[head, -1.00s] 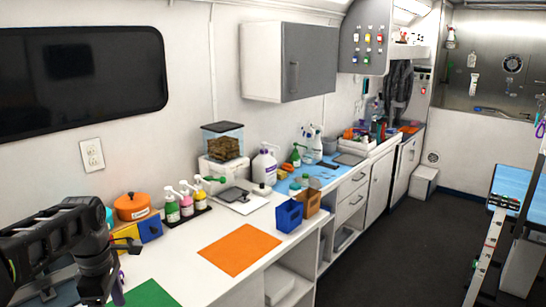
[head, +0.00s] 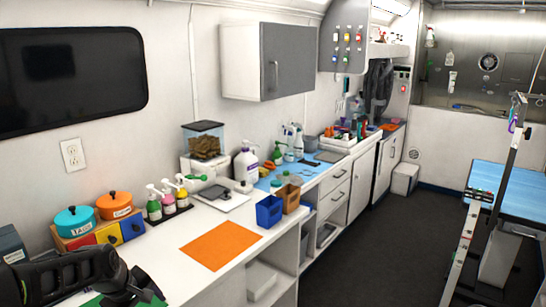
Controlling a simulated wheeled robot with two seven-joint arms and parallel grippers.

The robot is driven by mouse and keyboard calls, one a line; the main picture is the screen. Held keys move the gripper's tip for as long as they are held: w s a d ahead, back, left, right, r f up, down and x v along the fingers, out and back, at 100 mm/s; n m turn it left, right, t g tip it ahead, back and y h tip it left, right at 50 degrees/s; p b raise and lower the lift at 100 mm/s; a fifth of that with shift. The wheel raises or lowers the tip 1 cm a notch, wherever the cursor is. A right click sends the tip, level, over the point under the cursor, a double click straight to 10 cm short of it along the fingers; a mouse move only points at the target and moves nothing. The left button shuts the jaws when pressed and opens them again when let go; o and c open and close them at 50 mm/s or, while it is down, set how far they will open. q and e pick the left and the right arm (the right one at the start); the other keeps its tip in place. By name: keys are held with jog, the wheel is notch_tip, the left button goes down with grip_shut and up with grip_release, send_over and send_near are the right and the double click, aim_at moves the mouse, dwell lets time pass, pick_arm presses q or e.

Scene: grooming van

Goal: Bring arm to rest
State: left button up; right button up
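My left arm comes in at the lower left of the head view, low over the near end of the white counter (head: 165,265). Its black links cover part of a green mat (head: 92,300). The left gripper's fingertips are not clearly visible, as the arm runs off the bottom edge. My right arm and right gripper are not in the picture.
An orange mat (head: 221,245) lies on the counter. Near the arm stand a teal pot (head: 75,221) and an orange pot (head: 115,205) on a coloured drawer box (head: 108,236), and pump bottles (head: 168,198). A blue-topped table (head: 515,188) stands right; dark floor (head: 385,235) is clear between.

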pick_arm(q)
jog(key=s+d+f+m+h, duration=0.1)
jog(key=s+d+f+m, duration=0.25)
jog(key=d+f, duration=0.55)
jog(key=s+d+f+m+h, duration=0.1)
jog(key=s+d+f+m, duration=0.25)
jog(key=d+f, duration=0.6)
jog(key=s+d+f+m+g, duration=0.1)
jog(key=s+d+f, duration=0.1)
jog(key=s+f, duration=0.2)
jog(key=s+d+f+m+g+h, duration=0.1)
jog(key=s+d+f, duration=0.2)
jog(key=s, duration=0.7)
jog(key=s+d+f+m+g, duration=0.1)
jog(key=s+d+f+g, duration=0.1)
jog(key=s+f, duration=0.3)
jog(key=s+d, duration=0.1)
jog(key=s, duration=0.2)
jog(key=shift+d+f, duration=0.15)
jog(key=shift+f, duration=0.15)
